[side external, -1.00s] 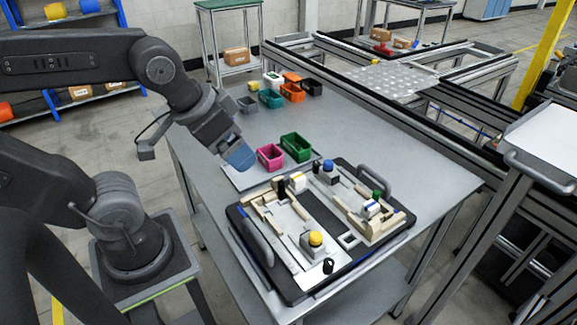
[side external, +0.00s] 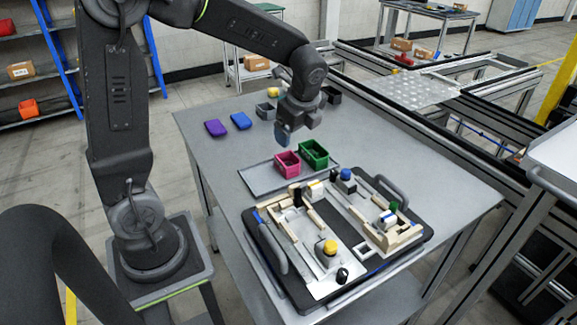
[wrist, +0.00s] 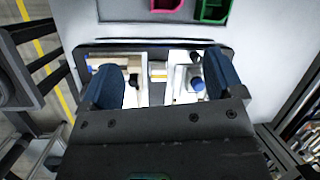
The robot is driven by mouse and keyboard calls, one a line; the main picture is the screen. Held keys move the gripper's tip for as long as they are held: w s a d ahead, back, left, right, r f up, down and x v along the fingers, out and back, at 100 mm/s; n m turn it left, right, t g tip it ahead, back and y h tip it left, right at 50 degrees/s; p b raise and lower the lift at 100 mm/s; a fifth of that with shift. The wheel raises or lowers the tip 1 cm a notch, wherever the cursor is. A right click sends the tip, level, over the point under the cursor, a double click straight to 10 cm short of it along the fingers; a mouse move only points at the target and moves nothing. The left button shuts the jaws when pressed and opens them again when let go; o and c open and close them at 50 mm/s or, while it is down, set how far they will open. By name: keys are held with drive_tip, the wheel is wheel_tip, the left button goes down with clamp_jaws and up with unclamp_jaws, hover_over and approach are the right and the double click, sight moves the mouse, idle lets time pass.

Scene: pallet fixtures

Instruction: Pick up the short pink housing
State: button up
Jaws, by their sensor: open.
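The pink housing (side external: 287,164) is a small open-topped box standing on a grey mat at the middle of the table, beside a green housing (side external: 314,154). In the wrist view only its edge (wrist: 166,4) shows at the top. My gripper (side external: 283,134) points down with blue fingertips, above and apart from the pink housing in the side view. In the wrist view my gripper (wrist: 152,86) has its two blue fingers spread wide with nothing held between them.
A black pallet with wooden fixtures (side external: 280,262) and grey handles fills the table's near side. Grey (side external: 265,111) and black (side external: 332,94) bins stand behind my gripper. Bare table lies to the right.

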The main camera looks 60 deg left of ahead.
wheel_tip(320, 180, down, 3)
drive_tip(key=w+a+m, duration=0.2)
drive_tip(key=a+m, duration=0.1)
approach(289, 159)
drive_tip(key=d+f, duration=0.1)
drive_tip(key=s+d, duration=0.1)
drive_tip(key=shift+s+d+f+g+y, duration=0.2)
drive_tip(key=shift+d+f+g+y, duration=0.1)
drive_tip(key=shift+f+g+y, duration=0.1)
drive_tip(key=shift+a+x, duration=0.2)
drive_tip(key=shift+x, duration=2.7)
drive_tip(key=shift+w+r, duration=0.1)
drive_tip(key=shift+c, duration=0.2)
drive_tip(key=c, duration=1)
drive_tip(key=shift+r, duration=0.1)
